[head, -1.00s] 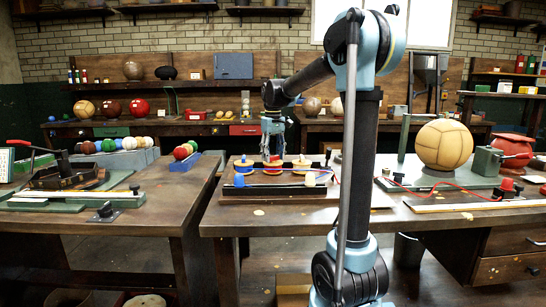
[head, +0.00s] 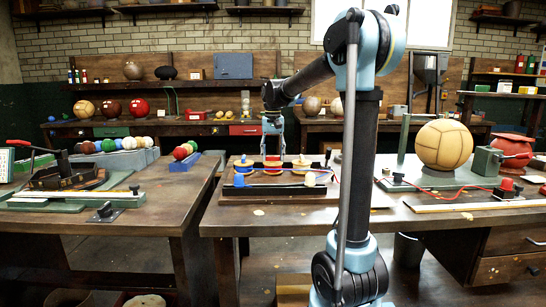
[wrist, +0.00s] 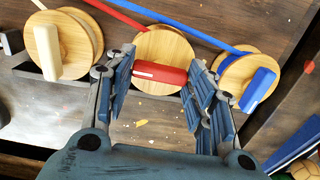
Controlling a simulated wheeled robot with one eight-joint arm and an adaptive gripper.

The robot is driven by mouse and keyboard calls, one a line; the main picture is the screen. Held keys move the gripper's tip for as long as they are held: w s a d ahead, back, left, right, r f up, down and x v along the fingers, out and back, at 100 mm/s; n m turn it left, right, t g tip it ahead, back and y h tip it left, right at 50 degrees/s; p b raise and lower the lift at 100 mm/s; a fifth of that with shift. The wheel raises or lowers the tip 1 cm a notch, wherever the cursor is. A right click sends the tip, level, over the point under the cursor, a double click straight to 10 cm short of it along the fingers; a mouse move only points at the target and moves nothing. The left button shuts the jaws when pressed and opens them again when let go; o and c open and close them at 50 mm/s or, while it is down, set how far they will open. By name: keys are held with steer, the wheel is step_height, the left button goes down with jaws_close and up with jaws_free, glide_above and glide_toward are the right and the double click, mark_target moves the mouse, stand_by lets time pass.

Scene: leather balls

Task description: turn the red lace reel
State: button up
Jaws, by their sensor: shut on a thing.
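The red lace reel (wrist: 165,48) is a round wooden disc with a red bar handle (wrist: 160,73) across it. In the head view, the red lace reel (head: 272,165) is the middle one of three on a dark board. My gripper (wrist: 161,76) comes down over it, with one finger at each end of the red bar, shut on it. The bar lies nearly level in the wrist view, tilted slightly. In the head view, my gripper (head: 272,153) stands above the reel; its fingertips are small and hard to make out.
In the wrist view, a cream-handled reel (wrist: 85,30) stands close on the left and a blue-handled reel (wrist: 235,75) close on the right. Red and blue strips run behind them. In the head view, a tan ball (head: 444,145) stands on a green fixture to the right.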

stand_by(0.3)
steer(key=o, duration=1.1)
steer(key=shift+c, duration=0.2)
step_height(320, 180, up, 12)
steer(key=shift+w, duration=0.1)
